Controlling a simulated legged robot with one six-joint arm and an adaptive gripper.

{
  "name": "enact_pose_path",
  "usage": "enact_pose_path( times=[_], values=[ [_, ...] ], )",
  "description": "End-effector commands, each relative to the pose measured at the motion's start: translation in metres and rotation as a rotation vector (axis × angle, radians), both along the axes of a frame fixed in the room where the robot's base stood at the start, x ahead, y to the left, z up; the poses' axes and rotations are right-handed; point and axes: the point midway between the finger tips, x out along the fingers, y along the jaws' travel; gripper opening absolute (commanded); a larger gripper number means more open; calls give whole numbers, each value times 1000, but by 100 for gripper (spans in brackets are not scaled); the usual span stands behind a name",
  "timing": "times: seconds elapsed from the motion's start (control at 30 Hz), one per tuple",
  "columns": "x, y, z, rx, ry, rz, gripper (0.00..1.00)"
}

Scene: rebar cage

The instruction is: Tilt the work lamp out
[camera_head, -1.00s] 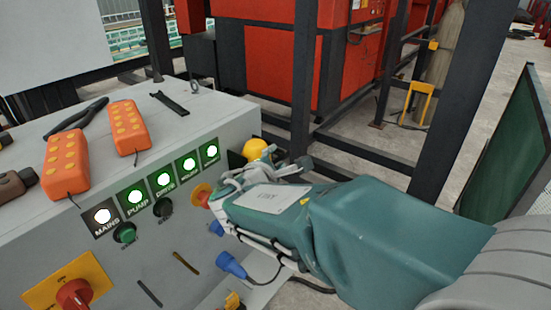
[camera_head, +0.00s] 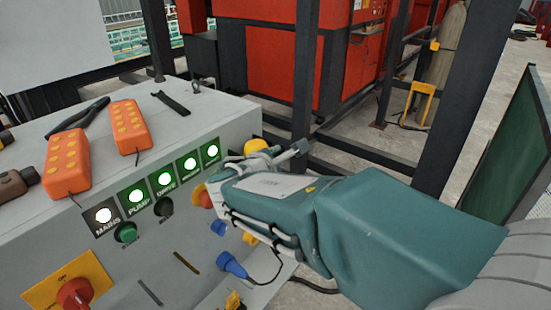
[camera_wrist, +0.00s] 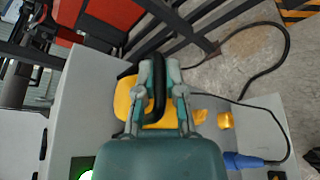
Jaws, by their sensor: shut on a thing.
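The work lamp (camera_wrist: 125,98) is a yellow body with a curved black handle (camera_wrist: 158,88), at the right end of the grey control cabinet (camera_head: 150,245). My gripper (camera_wrist: 159,75) is shut on the black handle, with one grey finger on each side of it in the wrist view. In the head view a yellow part of the lamp (camera_head: 257,145) shows above my gripper (camera_head: 262,163). My teal gripper body and wrist hide most of the lamp there. How far the lamp is tilted I cannot tell.
A red knob (camera_head: 206,199) and lit buttons (camera_head: 212,152) are close left of my gripper. A blue plug (camera_head: 232,265) with a black cable is below. Orange pendants (camera_head: 130,126) lie on the cabinet top. A dark steel post (camera_head: 305,75) stands behind; a green panel (camera_head: 505,150) is at the right.

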Motion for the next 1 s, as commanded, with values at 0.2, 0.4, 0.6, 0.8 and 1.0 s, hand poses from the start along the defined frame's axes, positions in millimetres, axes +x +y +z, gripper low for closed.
enact_pose_path(
  times=[0.2,0.4,0.6,0.8,1.0],
  values=[
    [4,2,14,-146,111,-9,0],
    [9,8,23,-295,227,-9,0],
    [14,15,30,-428,331,-7,0],
    [18,20,34,-530,410,-7,0],
    [20,23,37,-594,457,-8,0]
  ],
)
